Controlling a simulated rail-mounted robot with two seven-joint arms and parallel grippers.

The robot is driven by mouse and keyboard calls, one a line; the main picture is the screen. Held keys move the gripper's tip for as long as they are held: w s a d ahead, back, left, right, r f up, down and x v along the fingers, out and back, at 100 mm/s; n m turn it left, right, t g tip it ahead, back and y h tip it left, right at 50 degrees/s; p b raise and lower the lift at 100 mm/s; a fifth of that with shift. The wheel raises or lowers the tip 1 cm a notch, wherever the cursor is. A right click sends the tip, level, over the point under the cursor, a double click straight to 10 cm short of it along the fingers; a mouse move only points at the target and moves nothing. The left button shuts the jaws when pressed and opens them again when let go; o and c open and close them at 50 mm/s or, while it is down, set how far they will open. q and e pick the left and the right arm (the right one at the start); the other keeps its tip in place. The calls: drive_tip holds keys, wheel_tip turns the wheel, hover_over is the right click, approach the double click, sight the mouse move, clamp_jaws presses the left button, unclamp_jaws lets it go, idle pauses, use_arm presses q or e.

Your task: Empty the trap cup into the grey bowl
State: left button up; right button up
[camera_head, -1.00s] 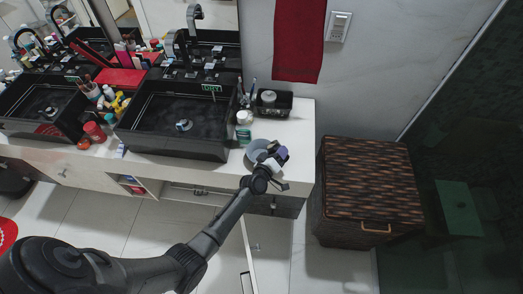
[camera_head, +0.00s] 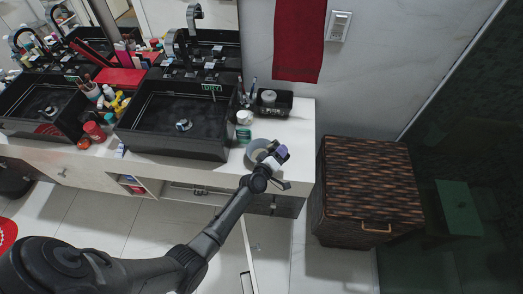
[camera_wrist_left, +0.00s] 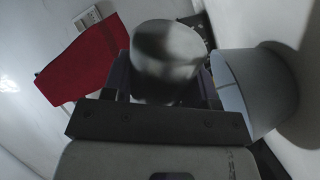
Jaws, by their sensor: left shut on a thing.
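The grey bowl (camera_head: 254,145) sits near the front edge of the counter, right of the sink; its inside looks beige in the head view. In the left wrist view the bowl (camera_wrist_left: 285,92) is right of the fingers, its rim close beside the cup. My left gripper (camera_head: 277,155) is at the bowl's right side, just above counter height. It is shut on the trap cup (camera_wrist_left: 168,52), a smooth grey metal cylinder between its fingers. In the head view the cup is small and partly hidden by the gripper. I cannot see into the cup. My right gripper is not in view.
A black vessel sink (camera_head: 180,120) stands left of the bowl. A woven hamper (camera_head: 368,190) stands on the floor to the right. Some bare counter lies right of the bowl.

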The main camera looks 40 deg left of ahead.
use_arm(q)
drive_tip(key=shift+s+a, duration=0.1)
drive_tip(key=shift+a, duration=0.05)
drive_tip(key=shift+d+f+n, duration=0.1)
drive_tip(key=shift+d+n, duration=0.1)
drive_tip(key=shift+n, duration=0.1)
drive_tip(key=shift+a, duration=0.1)
drive_tip(key=shift+a+b, duration=0.1)
drive_tip(key=shift+b, duration=0.2)
